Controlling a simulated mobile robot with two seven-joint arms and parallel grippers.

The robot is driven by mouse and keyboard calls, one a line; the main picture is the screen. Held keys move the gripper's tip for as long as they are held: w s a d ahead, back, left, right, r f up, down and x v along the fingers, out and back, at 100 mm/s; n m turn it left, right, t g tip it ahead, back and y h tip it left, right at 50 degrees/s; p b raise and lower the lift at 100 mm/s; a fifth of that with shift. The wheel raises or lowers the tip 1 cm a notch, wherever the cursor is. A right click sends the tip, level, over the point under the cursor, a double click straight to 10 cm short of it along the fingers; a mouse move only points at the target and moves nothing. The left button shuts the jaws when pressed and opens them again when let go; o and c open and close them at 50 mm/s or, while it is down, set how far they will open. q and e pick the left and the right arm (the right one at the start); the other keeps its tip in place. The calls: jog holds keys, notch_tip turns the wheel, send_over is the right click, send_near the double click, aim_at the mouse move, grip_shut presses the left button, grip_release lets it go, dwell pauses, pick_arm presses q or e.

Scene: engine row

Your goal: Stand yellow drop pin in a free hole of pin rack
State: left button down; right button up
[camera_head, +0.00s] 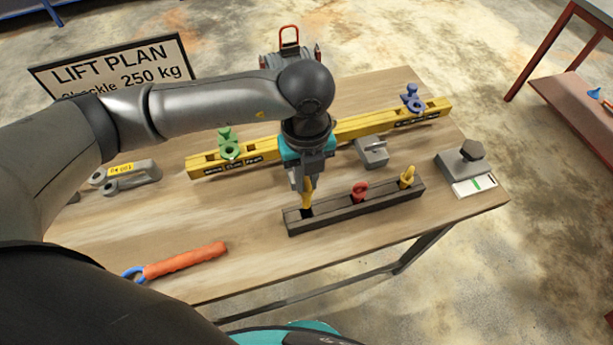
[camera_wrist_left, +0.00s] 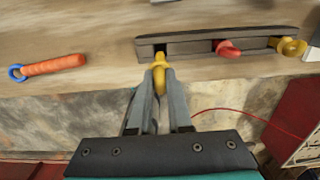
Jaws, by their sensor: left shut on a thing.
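My left gripper (camera_head: 307,183) is shut on a yellow drop pin (camera_head: 307,199), which points down over the left end of the dark pin rack (camera_head: 334,213). The left wrist view shows the pin (camera_wrist_left: 159,78) between the fingers, its tip close to the rack's (camera_wrist_left: 190,47) left hole (camera_wrist_left: 160,49). I cannot tell whether the tip is inside the hole. A red pin (camera_head: 360,189) stands in the rack's middle part and another yellow pin (camera_head: 407,177) near its right end. My right gripper is not in view.
Behind the rack lies a yellow beam (camera_head: 358,128) with a green fitting (camera_head: 229,147) and a blue one (camera_head: 411,98). A grey block (camera_head: 371,151) sits between. A grey base with a dark knob (camera_head: 472,151) is right. An orange-handled tool (camera_head: 186,261) lies front left.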

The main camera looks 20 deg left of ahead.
aim_at(306, 199)
pick_arm(q)
jog(key=shift+f+b, duration=3.25)
jog(key=shift+f, duration=0.6)
jog(key=c, duration=0.8)
grip_release()
jog(key=shift+o, duration=0.2)
jog(key=shift+r, duration=0.1)
notch_tip(306, 199, up, 15)
jog(key=shift+r+p, duration=0.1)
jog(key=shift+p, duration=0.4)
